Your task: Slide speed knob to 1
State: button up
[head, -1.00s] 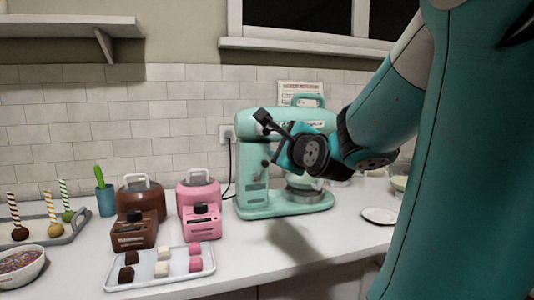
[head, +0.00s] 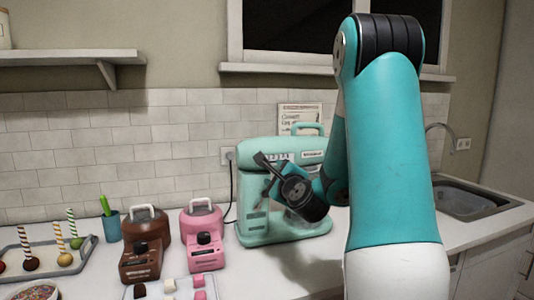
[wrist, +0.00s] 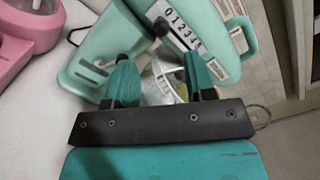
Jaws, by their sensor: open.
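The mint-green mixer (head: 258,190) stands against the tiled wall. In the wrist view its body (wrist: 203,12) fills the upper part, with a white scale (wrist: 184,30) marked 0 to 4. A black knob (wrist: 160,27) sits beside the low end of this scale; I cannot tell its exact setting. My gripper (wrist: 158,62) is open and empty, its two teal fingers spread below the scale, apart from the knob in the picture. In the head view my gripper and wrist hang before the mixer and hide part of its side. The silver bowl (wrist: 163,80) shows between the fingers.
A pink machine (head: 203,235) and a brown machine (head: 145,240) stand left of the mixer. A tray of cake pops (head: 50,255) lies at far left, and a tray of small cubes at the front edge. A sink (head: 470,198) is at right.

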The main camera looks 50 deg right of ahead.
jog(key=shift+p+x, duration=4.1)
jog(key=shift+x, duration=0.55)
jog(key=shift+d, duration=0.1)
jog(key=shift+s+f, duration=0.1)
grip_shut()
